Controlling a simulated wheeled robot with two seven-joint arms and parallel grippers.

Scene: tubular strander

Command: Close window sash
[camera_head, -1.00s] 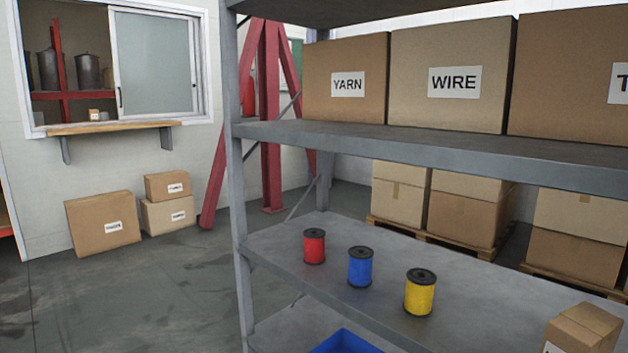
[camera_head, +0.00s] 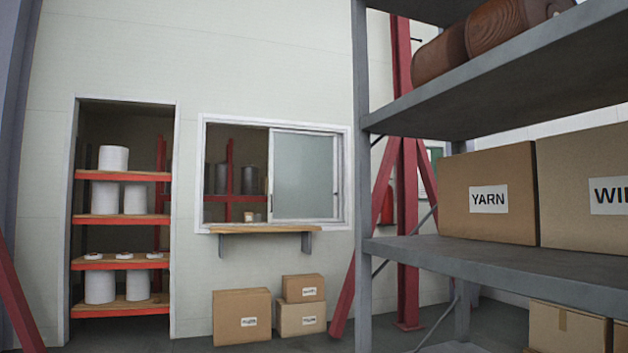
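The window sash (camera_head: 303,176) is a pale framed glass panel at the right half of a white window frame (camera_head: 349,180) in the far wall. The left half of the window is open, and through it dark cylinders (camera_head: 249,180) and a red rack show. A wooden ledge (camera_head: 262,229) on brackets juts out below the window, and a small container (camera_head: 249,217) stands at the opening's bottom. Neither of my grippers is in view.
A grey shelf unit (camera_head: 362,200) with boxes labelled YARN (camera_head: 489,226) and WIRE stands close on the right. Cartons (camera_head: 241,317) sit on the floor below the window. A doorway at left holds red shelves (camera_head: 122,218) with white cylinders. A red post (camera_head: 407,250) stands behind the grey unit.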

